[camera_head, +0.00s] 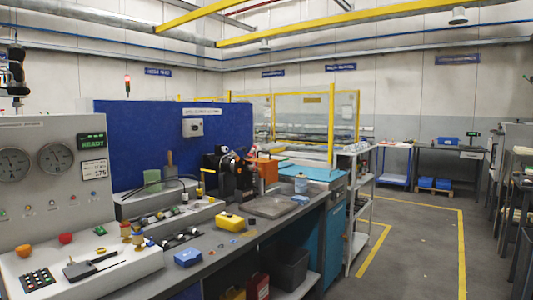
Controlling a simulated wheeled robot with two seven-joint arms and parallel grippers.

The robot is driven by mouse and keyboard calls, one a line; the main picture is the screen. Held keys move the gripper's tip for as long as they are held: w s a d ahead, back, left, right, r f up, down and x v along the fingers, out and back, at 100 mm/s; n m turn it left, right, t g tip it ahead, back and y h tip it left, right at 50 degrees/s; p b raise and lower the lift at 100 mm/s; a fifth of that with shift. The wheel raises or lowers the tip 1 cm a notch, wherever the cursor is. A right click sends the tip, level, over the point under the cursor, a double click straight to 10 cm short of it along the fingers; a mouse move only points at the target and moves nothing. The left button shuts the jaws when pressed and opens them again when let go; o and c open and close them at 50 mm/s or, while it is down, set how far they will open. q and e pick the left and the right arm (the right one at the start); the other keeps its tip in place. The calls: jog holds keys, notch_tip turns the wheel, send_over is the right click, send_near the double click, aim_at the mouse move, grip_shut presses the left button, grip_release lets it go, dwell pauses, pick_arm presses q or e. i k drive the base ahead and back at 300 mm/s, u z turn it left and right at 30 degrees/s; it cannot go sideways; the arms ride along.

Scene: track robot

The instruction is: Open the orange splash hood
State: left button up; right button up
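The orange splash hood (265,169) is a small orange box-like cover on the bench, right of the middle of the picture. It sits beside a dark machine (237,176) with black and bright parts. It is small in view, and I cannot tell how far it stands open. No gripper of mine can be made out near the hood. A dark and pale mechanical part (14,76) shows at the far left edge, and I cannot tell whether it is mine.
A grey control panel (38,180) with dials stands at the left. A yellow box (230,222) and a blue box (188,257) lie on the bench. A blue partition (130,130) stands behind. A grey shelf cart (357,200) is right of the bench. Open floor (415,255) lies at right.

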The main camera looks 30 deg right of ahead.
aim_at(269, 171)
jog(key=z, duration=1.1)
jog(key=i, duration=0.95)
jog(key=z, duration=1.15)
jog(key=i, duration=1.75)
jog(key=u, duration=1.25)
jog(key=i, duration=0.95)
jog(key=u, duration=1.1)
